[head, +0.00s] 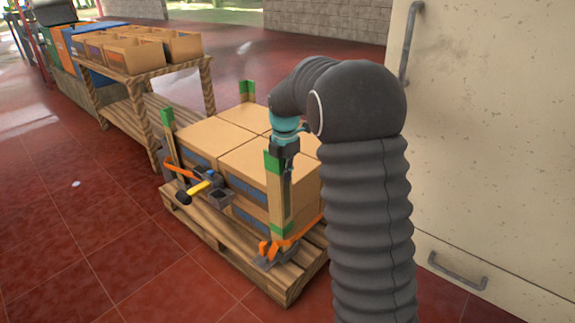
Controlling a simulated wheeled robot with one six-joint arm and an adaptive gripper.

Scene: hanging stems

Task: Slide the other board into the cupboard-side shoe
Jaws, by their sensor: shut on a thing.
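My gripper (287,155) is shut on the top of an upright wooden board (277,208) with a green tip, at the near right corner of the box stack. The board stands close against the boxes. Its lower end meets an orange strap and the grey shoe (268,260) on the pallet corner. I cannot tell how deep it sits in the shoe. A second green-tipped board (170,142) stands upright at the left corner. Another green-tipped board (247,92) shows at the back corner.
Cardboard boxes (210,135) are stacked on a wooden pallet (215,237). An orange strap with a yellow-handled ratchet (200,188) crosses their left side. A pale cupboard (490,150) stands close on the right. A wooden bench (130,68) with bins is behind. Red floor is free at left.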

